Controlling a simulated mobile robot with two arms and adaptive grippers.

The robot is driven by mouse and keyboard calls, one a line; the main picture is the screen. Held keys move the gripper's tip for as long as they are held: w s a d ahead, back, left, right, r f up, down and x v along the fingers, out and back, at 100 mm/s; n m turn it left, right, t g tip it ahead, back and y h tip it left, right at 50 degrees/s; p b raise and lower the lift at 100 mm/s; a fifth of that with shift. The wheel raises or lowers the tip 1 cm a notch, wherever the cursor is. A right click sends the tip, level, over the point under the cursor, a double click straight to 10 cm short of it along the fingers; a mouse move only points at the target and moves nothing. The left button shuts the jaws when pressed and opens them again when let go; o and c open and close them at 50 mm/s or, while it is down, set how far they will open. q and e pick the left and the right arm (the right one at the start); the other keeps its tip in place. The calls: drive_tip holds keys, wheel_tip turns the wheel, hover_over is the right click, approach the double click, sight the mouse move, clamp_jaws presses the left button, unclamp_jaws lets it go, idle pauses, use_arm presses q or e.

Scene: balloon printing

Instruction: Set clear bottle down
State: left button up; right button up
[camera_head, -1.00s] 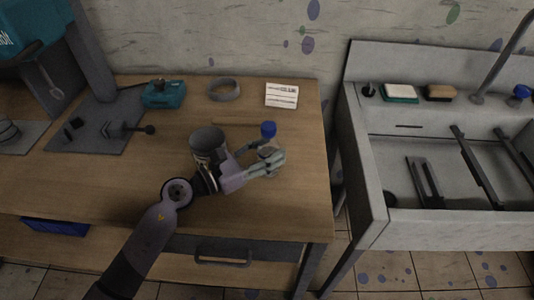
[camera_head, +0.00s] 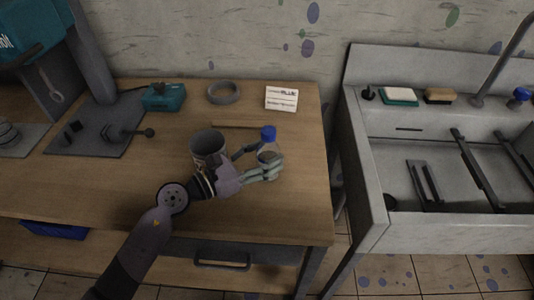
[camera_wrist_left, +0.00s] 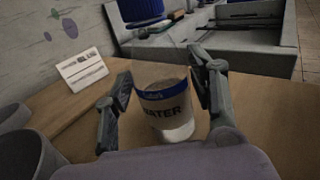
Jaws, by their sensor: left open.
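The clear bottle (camera_head: 268,157) with a blue cap stands upright on the wooden table near its right end. In the left wrist view the bottle (camera_wrist_left: 165,112) shows a "WATER" label and sits between the two fingers. Its blue cap is at the top edge of that view. My left gripper (camera_head: 258,160) is around the bottle with its fingers open. In the left wrist view, gaps show between the bottle and both fingers of the gripper (camera_wrist_left: 165,95). My right gripper is not in view.
A grey cup (camera_head: 208,146) stands just left of the bottle. A white card (camera_head: 282,98), a grey ring (camera_head: 223,92) and a teal box (camera_head: 164,97) lie behind. A sink (camera_head: 450,180) is to the right, beyond the table edge.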

use_arm(q)
drive_tip(key=b+v, duration=0.1)
drive_tip(key=v, duration=0.4)
drive_tip(key=b+v, duration=0.2)
drive_tip(key=v, duration=0.3)
drive_tip(key=shift+s+a+f, duration=0.1)
drive_tip(key=shift+f, duration=0.1)
drive_tip(key=shift+s+a+r, duration=0.15)
drive_tip(key=shift+s+a, duration=0.15)
drive_tip(key=shift+a, duration=0.05)
